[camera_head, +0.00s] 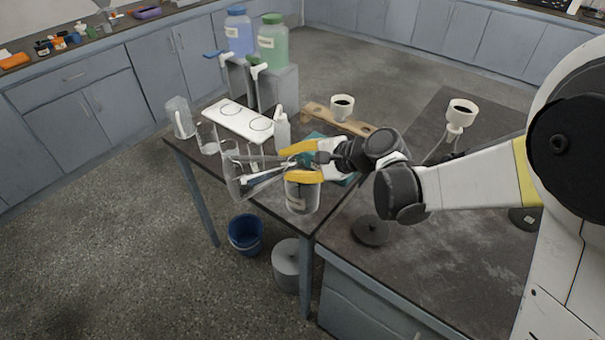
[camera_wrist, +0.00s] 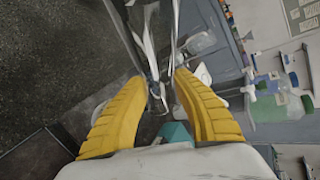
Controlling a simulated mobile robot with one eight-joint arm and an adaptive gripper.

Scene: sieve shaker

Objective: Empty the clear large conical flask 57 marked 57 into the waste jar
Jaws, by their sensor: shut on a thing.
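My gripper (camera_head: 283,165), with yellow fingers, is shut on a clear conical flask (camera_head: 240,180) near its narrow end. The flask is tilted well over in the head view, its wide end out to the left past the table's edge. In the wrist view the flask (camera_wrist: 155,42) runs away from between my fingers (camera_wrist: 160,78). I cannot read a number on it or tell how much liquid is inside. A clear jar with a pale label (camera_head: 297,202) stands at the table's front corner, just below my gripper and partly hidden by it; its label is unreadable, but it may be the waste jar.
A white tray (camera_head: 238,117) with ring marks, a clear jug (camera_head: 180,118) and a white bottle (camera_head: 282,130) stand behind. Blue (camera_head: 238,36) and green (camera_head: 273,45) tap containers are at the back. A blue bucket (camera_head: 246,236) and a grey bin (camera_head: 287,266) are on the floor.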

